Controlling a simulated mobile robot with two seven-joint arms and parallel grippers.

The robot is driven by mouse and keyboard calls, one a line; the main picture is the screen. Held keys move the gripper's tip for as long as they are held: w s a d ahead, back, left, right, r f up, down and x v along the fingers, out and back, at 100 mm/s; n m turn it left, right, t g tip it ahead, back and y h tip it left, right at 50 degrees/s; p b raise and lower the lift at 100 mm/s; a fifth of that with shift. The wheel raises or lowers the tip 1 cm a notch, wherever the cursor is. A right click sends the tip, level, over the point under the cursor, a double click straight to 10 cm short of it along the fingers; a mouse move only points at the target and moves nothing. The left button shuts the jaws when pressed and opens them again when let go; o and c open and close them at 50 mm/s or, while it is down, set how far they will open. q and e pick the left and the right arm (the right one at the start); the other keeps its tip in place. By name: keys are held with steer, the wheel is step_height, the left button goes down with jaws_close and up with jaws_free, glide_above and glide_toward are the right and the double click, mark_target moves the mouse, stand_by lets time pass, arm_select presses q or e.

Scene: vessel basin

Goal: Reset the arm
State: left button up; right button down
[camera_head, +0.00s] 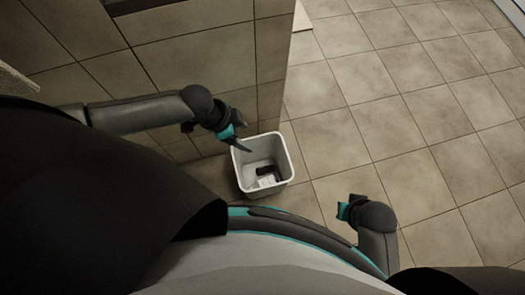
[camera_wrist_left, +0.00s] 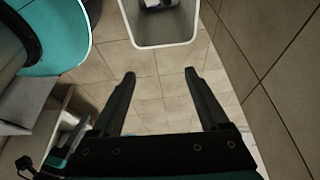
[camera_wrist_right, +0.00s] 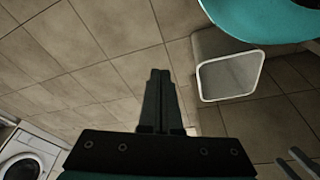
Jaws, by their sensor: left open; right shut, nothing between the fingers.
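My left gripper (camera_head: 240,144) is in the head view, at the left edge of a white bin and above it. In the left wrist view its two fingers (camera_wrist_left: 160,78) are spread apart with only floor between them. My right arm comes in at the lower right of the head view, its gripper (camera_head: 345,211) seen small and apart from the bin. In the right wrist view the right fingers (camera_wrist_right: 159,75) are together with nothing between them.
The white bin (camera_head: 283,150) stands on the tiled floor by a tiled wall (camera_head: 205,45), with dark and pale items (camera_head: 266,181) inside. The floor (camera_head: 400,110) to the right is clear. A white front-loading machine (camera_wrist_right: 28,160) shows at the lower left of the right wrist view.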

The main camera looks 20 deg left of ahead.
arm_select(q)
steer(key=shift+s+a+r, duration=0.1)
steer(key=shift+r, duration=0.25)
arm_select(e)
steer(key=shift+s+f, duration=0.25)
steer(key=shift+f, duration=0.15)
arm_select(q)
steer(key=w+a+f+n+t+y+p, duration=0.2)
steer(key=a+f+n+y+p, duration=0.1)
steer(key=a+f+n+p, duration=0.3)
steer(key=s+a+f+n+g+p, duration=0.1)
steer(key=s+f, duration=0.3)
steer(key=s, duration=0.7)
steer(key=s+f+n+g+y+p, duration=0.1)
steer(key=s+f, duration=0.4)
steer(key=s, duration=0.6)
steer(key=shift+s+a+n, duration=0.3)
steer(key=shift+a+n, duration=0.05)
steer(key=shift+n, duration=0.25)
arm_select(e)
steer(key=s+d+f, duration=0.7)
steer(key=s+f, duration=0.1)
steer(key=s, duration=0.3)
steer(key=shift+d+f+h, duration=0.3)
steer(key=shift+f+h, duration=0.05)
steer(key=shift+h, duration=0.05)
